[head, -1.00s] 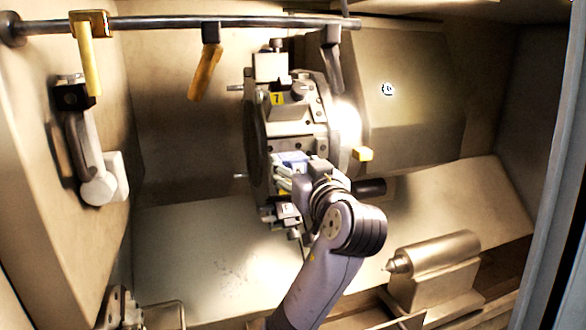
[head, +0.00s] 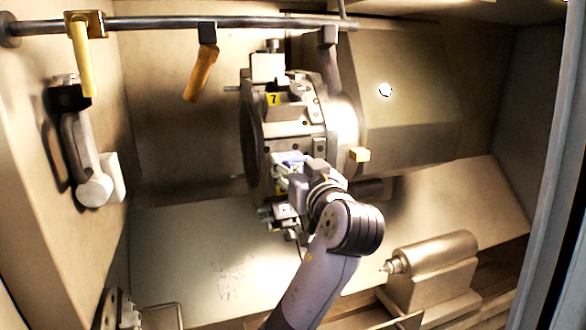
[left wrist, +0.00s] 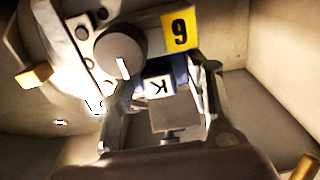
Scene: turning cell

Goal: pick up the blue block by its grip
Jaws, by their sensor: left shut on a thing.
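The blue block (head: 291,157) sits at the front of the tool turret (head: 298,112), partly hidden by my left gripper. A grey piece (left wrist: 172,113) lies between the fingers. The exact contact at the grip is hard to see. My right gripper is not in view.
A rail (head: 240,22) with hanging handles crosses the top. A tailstock (head: 432,262) stands at lower right. A grey arm-like fitting (head: 92,187) is on the left wall. The sloping floor at left centre is clear.

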